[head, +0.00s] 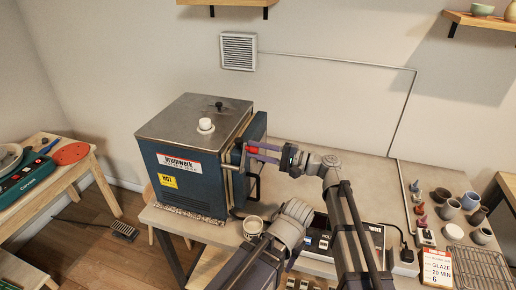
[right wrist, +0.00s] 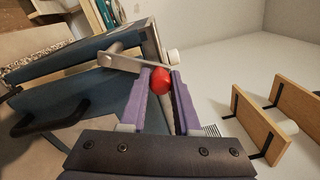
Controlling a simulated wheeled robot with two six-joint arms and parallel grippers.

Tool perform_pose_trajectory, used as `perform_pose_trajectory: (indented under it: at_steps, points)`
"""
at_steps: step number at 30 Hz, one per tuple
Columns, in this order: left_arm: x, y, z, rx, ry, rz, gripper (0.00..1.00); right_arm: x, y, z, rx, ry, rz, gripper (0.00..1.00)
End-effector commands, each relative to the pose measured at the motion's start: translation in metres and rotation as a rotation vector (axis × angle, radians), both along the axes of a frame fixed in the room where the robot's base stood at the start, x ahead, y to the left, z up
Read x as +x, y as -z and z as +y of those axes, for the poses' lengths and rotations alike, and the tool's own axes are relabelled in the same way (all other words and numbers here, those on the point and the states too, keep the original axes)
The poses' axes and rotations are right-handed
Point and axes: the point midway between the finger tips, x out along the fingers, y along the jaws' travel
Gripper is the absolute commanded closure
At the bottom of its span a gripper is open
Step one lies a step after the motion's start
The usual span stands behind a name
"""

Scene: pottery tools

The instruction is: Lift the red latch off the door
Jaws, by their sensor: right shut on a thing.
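The kiln (head: 185,150) is a blue box with a grey lid on the table. Its thick door (head: 257,127) is on its right side. The latch is a metal bar (right wrist: 118,61) with a red knob (right wrist: 159,80), lying across the door's edge in the right wrist view. The red knob also shows in the head view (head: 252,150). My right gripper (head: 258,152) is shut on the red knob, with its purple fingers (right wrist: 161,88) on either side of it.
A dark handle (right wrist: 50,117) sticks out from the door. Several pots (head: 450,208) and a wire rack (head: 480,266) stand at the right. The table's back middle is clear.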

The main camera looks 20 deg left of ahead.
Motion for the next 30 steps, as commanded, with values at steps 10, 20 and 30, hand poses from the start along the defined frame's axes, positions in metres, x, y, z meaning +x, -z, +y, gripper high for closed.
perform_pose_trajectory:
  at_steps: [10,20,30]
  points:
    - [0.000,-0.007,0.000,0.000,0.000,0.000,0.50,-0.021,-0.008,0.000,-0.009,0.003,-0.308,1.00]
    - [0.000,-0.008,0.000,0.000,0.000,0.000,0.50,-0.035,-0.009,0.001,-0.017,0.002,-0.512,1.00]
    - [0.000,-0.008,0.000,0.000,0.000,0.000,0.50,-0.041,-0.009,0.001,-0.020,0.001,-0.598,1.00]
